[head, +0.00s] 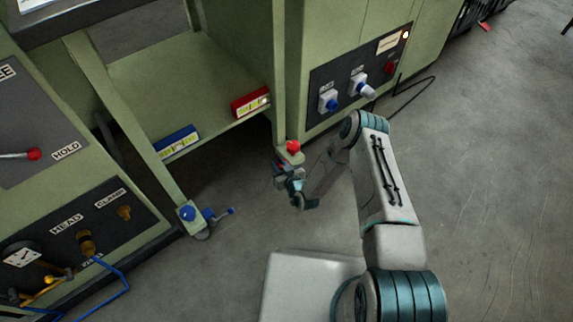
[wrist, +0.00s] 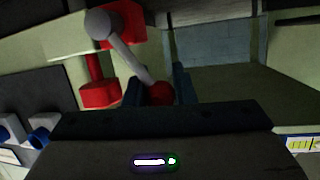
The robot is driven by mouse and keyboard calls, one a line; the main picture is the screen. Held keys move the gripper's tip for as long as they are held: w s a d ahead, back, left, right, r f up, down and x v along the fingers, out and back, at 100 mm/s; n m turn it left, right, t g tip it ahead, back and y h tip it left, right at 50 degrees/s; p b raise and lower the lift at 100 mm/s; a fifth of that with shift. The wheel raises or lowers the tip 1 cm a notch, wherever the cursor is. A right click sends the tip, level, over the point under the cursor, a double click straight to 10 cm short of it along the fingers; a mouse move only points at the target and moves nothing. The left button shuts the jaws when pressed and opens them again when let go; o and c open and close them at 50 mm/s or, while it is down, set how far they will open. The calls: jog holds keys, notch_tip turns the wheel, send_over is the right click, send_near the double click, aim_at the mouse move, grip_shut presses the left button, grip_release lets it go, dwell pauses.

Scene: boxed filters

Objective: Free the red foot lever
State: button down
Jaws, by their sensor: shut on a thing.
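The red foot lever shows in the wrist view as a grey rod (wrist: 124,50) with a red ball tip (wrist: 160,93). The rod runs from a red fitting (wrist: 128,22) at the upper left down to my gripper. My gripper (wrist: 159,84) is shut on the red ball, with a finger on either side of it. In the head view, my gripper (head: 282,172) is low at the foot of the machine's right leg, just below a red dome (head: 293,147). There my gripper hides most of the lever.
A blue foot lever (head: 222,214) with a blue dome (head: 187,213) is at the left leg. A red box (head: 250,101) and a blue box (head: 176,142) lie on the shelf. A black cable (head: 418,86) lies by the right panel.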

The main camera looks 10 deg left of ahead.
jog(key=shift+s+d+f, duration=0.1)
jog(key=shift+s+f, duration=0.2)
jog(key=c, duration=1.2)
grip_release()
jog(key=shift+w+r, duration=0.15)
jog(key=p+v, duration=0.5)
jog(key=v, duration=0.8)
jog(key=shift+s+d+r, duration=0.15)
jog(key=shift+s+d, duration=0.05)
jog(key=shift+s, duration=0.15)
jog(key=shift+r, duration=0.1)
